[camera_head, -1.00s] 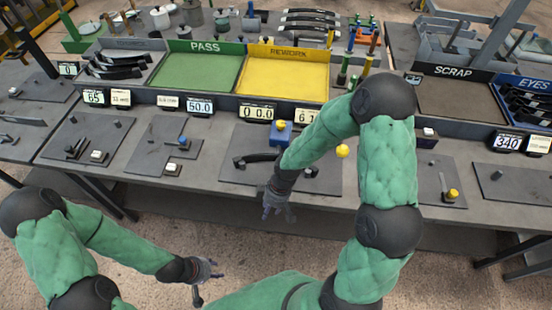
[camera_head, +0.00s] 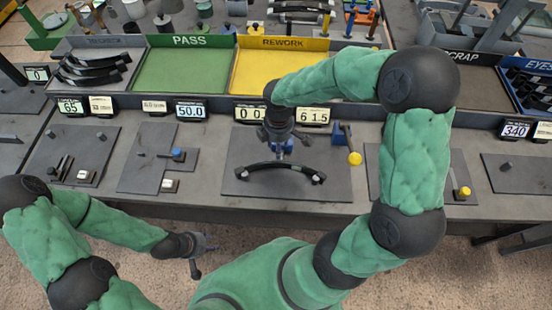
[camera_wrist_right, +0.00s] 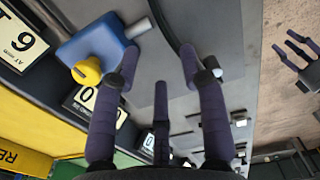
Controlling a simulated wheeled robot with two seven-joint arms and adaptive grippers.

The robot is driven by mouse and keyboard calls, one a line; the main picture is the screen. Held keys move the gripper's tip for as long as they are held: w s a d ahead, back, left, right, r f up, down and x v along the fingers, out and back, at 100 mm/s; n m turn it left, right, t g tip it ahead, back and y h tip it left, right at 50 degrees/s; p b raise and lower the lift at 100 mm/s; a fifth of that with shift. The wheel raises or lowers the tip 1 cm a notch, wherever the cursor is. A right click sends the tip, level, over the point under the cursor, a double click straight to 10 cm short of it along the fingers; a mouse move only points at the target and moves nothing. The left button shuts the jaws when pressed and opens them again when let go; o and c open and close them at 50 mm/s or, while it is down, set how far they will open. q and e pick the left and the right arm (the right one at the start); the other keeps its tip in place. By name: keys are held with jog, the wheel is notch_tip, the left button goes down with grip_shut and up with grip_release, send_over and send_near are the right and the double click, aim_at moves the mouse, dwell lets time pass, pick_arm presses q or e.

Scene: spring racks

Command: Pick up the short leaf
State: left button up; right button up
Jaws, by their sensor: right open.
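A black, curved leaf (camera_head: 272,167) with an eye at each end lies on a dark plate in the middle of the bench. No other leaf lies on that plate. My right gripper (camera_head: 282,140) is over the plate, just behind the leaf's middle. In the right wrist view its fingers (camera_wrist_right: 158,65) are spread with nothing between them. The dark curved leaf (camera_wrist_right: 168,28) shows beyond the fingertips there. My left gripper (camera_head: 207,247) is empty and low in front of the bench. It also shows at the right of the right wrist view (camera_wrist_right: 304,62), fingers apart.
A blue block (camera_wrist_right: 95,48) with a yellow knob (camera_wrist_right: 88,71) is close to the right fingers. Behind the plate stand number displays (camera_head: 191,109), a green PASS tray (camera_head: 183,72) and a yellow REWORK tray (camera_head: 262,72). More leaves (camera_head: 92,68) lie in a left tray.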

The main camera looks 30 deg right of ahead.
aim_at(280, 162)
jog(key=f+b, duration=0.1)
jog(key=f, duration=0.4)
jog(key=shift+s+f, duration=0.15)
jog(key=shift+s, duration=0.05)
jog(key=shift+s+d+f+b, duration=0.1)
jog(key=shift+f+b, duration=0.2)
jog(key=shift+f, duration=0.1)
jog(key=f, duration=0.2)
jog(key=f+b, duration=0.1)
jog(key=f, duration=0.1)
jog(key=shift+d+f, duration=0.2)
jog(key=shift+f, duration=0.05)
jog(key=shift+r, duration=0.1)
grip_shut()
